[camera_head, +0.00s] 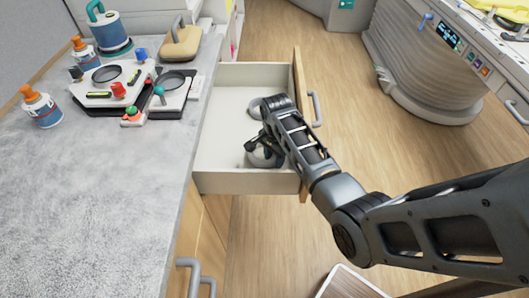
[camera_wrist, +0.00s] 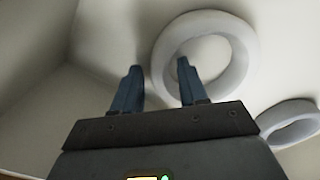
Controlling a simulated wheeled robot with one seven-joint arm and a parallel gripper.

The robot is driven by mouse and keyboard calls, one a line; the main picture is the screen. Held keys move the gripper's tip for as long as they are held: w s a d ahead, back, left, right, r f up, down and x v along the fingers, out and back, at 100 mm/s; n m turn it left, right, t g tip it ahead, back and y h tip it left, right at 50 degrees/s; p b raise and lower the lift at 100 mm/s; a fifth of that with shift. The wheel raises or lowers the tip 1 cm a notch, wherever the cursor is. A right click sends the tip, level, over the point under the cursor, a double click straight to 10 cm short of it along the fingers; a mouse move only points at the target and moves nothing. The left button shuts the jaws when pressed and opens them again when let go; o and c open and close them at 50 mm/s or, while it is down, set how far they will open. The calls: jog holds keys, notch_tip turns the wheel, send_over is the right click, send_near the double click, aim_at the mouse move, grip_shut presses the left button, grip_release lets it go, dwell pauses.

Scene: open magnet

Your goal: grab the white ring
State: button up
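Two whitish rings lie in the open drawer (camera_head: 222,175). One white ring (camera_wrist: 247,52) is large in the wrist view, and the head view shows it (camera_head: 260,163) near the drawer's front wall, partly hidden by my gripper. My gripper (camera_head: 263,144) points down into the drawer just over this ring. In the wrist view my gripper (camera_wrist: 159,68) is open. Its right finger overlaps the ring's hole and its left finger is outside the ring's left side, so the ring's wall shows between them. I cannot tell whether the fingers touch it.
The second ring (camera_head: 255,109) lies deeper in the drawer, partly behind my arm; it shows at the wrist view's right edge (camera_wrist: 301,138). Drawer walls surround my gripper. The grey counter (camera_head: 120,190) at left holds bottles and a device with knobs.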

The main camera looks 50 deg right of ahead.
grip_shut()
jog(key=shift+r, duration=0.1)
dwell(0.3)
